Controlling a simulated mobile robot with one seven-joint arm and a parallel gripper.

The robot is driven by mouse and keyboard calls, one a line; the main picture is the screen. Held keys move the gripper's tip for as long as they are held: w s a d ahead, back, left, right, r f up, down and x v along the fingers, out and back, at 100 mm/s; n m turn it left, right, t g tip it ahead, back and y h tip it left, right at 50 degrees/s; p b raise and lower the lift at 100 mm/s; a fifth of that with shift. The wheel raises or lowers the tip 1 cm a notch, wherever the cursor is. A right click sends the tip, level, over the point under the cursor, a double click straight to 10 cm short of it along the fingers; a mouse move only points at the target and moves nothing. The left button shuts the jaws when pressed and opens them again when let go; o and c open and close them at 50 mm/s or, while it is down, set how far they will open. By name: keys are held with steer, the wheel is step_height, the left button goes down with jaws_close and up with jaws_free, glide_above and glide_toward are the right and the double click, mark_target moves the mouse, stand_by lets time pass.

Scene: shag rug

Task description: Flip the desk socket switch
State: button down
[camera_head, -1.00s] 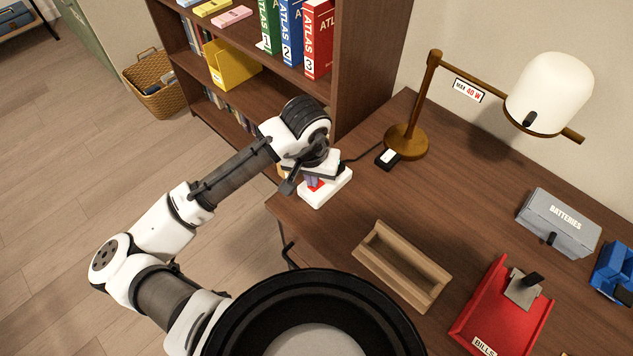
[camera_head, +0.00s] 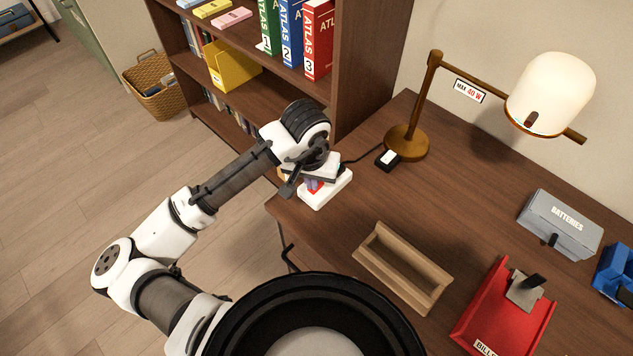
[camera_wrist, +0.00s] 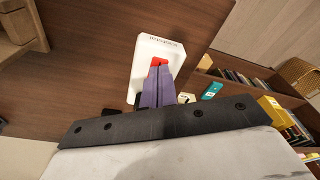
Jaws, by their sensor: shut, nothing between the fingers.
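The desk socket (camera_head: 336,189) is a white block at the desk's left edge, below my wrist in the head view. It also shows in the wrist view (camera_wrist: 152,47), with a red switch (camera_wrist: 159,61) on its top. My gripper (camera_wrist: 158,72) is shut and empty, its purple fingertips together at the red switch. They look to be touching it, and they hide part of it. In the head view, my gripper (camera_head: 312,184) is partly hidden by my wrist. The desk lamp (camera_head: 550,93) has a warm, glowing shade.
A black lamp switch box (camera_head: 387,160) with a cable lies by the lamp base. A wooden tray (camera_head: 402,268), a red bills tray (camera_head: 503,318) and a grey batteries box (camera_head: 559,224) stand on the desk. A bookshelf (camera_head: 362,65) rises behind the socket.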

step_height(320, 180, up, 7)
steer(key=p, duration=0.5)
steer(key=shift+f, duration=0.15)
stand_by(0.4)
